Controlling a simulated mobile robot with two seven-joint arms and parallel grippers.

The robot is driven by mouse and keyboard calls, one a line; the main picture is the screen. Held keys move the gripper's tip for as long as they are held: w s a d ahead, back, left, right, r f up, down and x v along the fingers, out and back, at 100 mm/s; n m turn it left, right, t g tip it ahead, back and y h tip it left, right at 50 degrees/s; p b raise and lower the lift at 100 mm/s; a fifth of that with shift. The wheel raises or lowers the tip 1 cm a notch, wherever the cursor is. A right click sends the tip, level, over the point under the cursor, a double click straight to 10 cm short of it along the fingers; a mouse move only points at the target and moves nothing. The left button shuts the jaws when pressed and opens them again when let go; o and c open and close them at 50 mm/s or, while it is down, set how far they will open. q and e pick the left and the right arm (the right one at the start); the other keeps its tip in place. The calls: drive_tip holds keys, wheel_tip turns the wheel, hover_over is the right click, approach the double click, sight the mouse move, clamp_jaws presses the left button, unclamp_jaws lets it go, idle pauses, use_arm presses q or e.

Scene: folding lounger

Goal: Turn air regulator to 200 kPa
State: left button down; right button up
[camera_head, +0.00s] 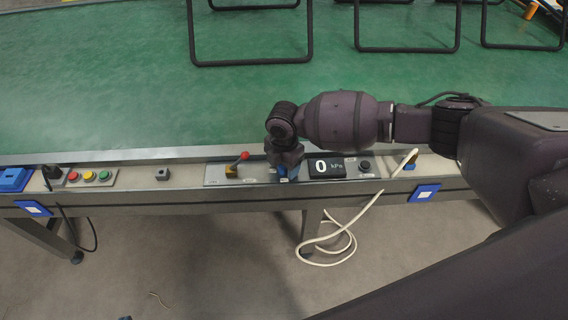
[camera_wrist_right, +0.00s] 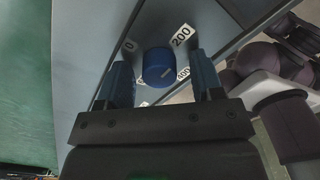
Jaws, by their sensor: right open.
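The blue air regulator knob (camera_wrist_right: 158,66) shows in the right wrist view, between the two blue fingers of my open right gripper (camera_wrist_right: 161,78). A light pointer mark is on the knob's lower side. Labels stand around it, including a 200 label (camera_wrist_right: 182,36) and a 0 label (camera_wrist_right: 129,45). In the head view my right gripper (camera_head: 287,172) is over the panel and hides most of the knob. The display (camera_head: 327,167) beside it reads 0 kPa. I cannot tell whether the fingers touch the knob. My left gripper is not in view.
A lever with a red ball (camera_head: 244,156) stands just left of my right gripper. A black knob (camera_head: 365,165) is right of the display. Red, yellow and green buttons (camera_head: 89,176) are at the left. Black frames (camera_head: 250,62) stand on the green belt (camera_head: 130,90). A white cable (camera_head: 340,225) hangs below.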

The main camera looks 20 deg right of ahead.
wheel_tip(320, 180, up, 11)
drive_tip(key=p, duration=0.2)
idle(0.4)
drive_tip(key=shift+f, duration=0.1)
idle(0.3)
